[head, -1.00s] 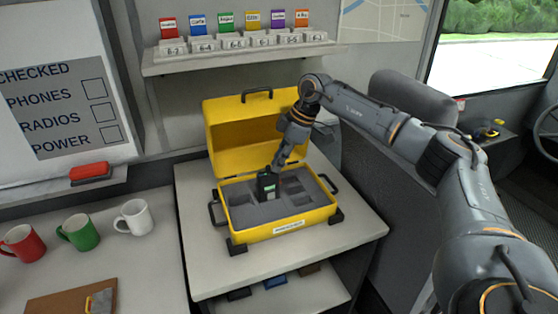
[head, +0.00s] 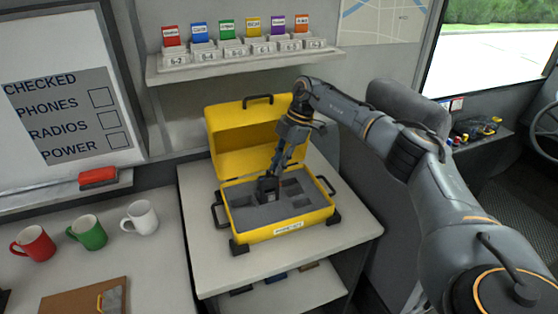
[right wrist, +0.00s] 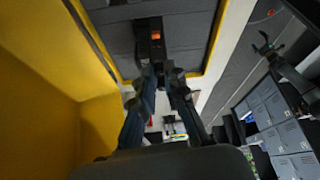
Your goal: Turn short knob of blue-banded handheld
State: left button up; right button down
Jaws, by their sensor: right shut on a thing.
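A dark handheld (head: 268,190) stands in the grey foam of the open yellow case (head: 285,233) on the table. It also shows in the right wrist view (right wrist: 151,48), with a small orange patch near its top. No blue band can be made out on it, and its knobs are too small or hidden to tell. My right gripper (head: 274,173) points down from above and is shut on the upper end of the handheld. Its fingers (right wrist: 161,73) meet at the handheld in the right wrist view.
The raised case lid (head: 240,145) stands close behind my right gripper. Empty foam slots lie to the right of the handheld. Several small dark items, one blue (head: 275,278), lie on the shelf below. Red (head: 35,244), green (head: 88,232) and white (head: 140,218) mugs stand left.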

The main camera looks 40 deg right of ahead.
dwell(0.3)
jog(key=c, duration=1.4)
grip_release()
jog(key=shift+o, duration=0.2)
jog(key=v, duration=1.2)
jog(key=shift+w+a+r+n, duration=0.1)
jog(key=shift+a+n, duration=0.05)
jog(key=shift+n, duration=0.15)
